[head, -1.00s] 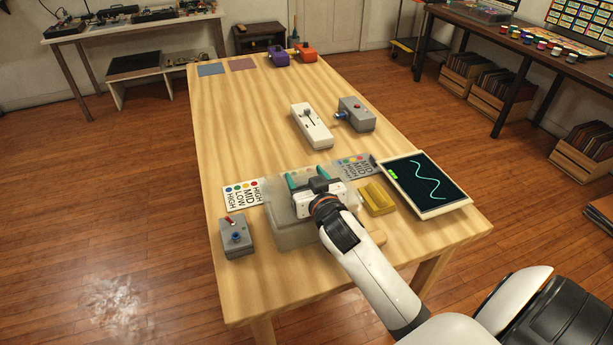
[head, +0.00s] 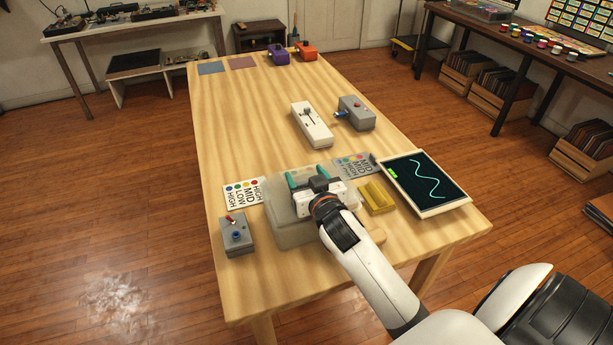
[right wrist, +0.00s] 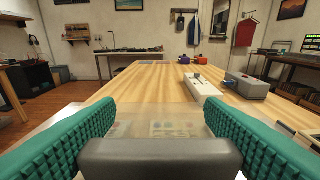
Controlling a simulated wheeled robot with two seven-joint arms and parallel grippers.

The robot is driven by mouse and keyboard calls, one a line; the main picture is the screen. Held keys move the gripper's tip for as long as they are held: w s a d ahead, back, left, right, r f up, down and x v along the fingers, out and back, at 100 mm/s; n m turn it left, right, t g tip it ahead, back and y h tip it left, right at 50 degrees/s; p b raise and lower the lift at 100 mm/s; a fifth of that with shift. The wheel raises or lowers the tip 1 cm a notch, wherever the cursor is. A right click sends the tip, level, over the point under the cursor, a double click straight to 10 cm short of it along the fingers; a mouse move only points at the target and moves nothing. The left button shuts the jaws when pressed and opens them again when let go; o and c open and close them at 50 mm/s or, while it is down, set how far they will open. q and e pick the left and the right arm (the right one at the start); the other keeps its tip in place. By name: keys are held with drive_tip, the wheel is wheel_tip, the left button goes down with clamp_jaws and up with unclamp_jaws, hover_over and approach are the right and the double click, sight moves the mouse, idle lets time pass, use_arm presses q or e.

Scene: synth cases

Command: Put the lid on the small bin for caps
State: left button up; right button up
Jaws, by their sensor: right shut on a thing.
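The small bin (head: 290,238) is a translucent grey box near the front of the wooden table. A clear, frosted lid (head: 278,205) lies over its top; whether it is fully seated cannot be told from this angle. My right gripper (head: 308,176) is over the bin, its teal fingers set wide apart and shut on the lid. In the right wrist view, the fingers (right wrist: 160,125) flank the see-through lid, with blurred coloured dots showing through. My arm hides the bin's right front part. My left gripper is not in view.
Beside the bin are a grey switch box (head: 236,235), a yellow block (head: 376,198) and a screen with a wave (head: 424,184). Label cards (head: 243,193) lie behind it. A white slider box (head: 311,125) and grey box (head: 356,113) stand further back. The table's middle left is clear.

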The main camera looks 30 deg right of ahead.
drive_tip(key=shift+f+b, duration=0.6)
drive_tip(key=shift+f, duration=0.35)
drive_tip(key=o, duration=1.2)
drive_tip(key=shift+c, duration=0.2)
drive_tip(key=v, duration=1.2)
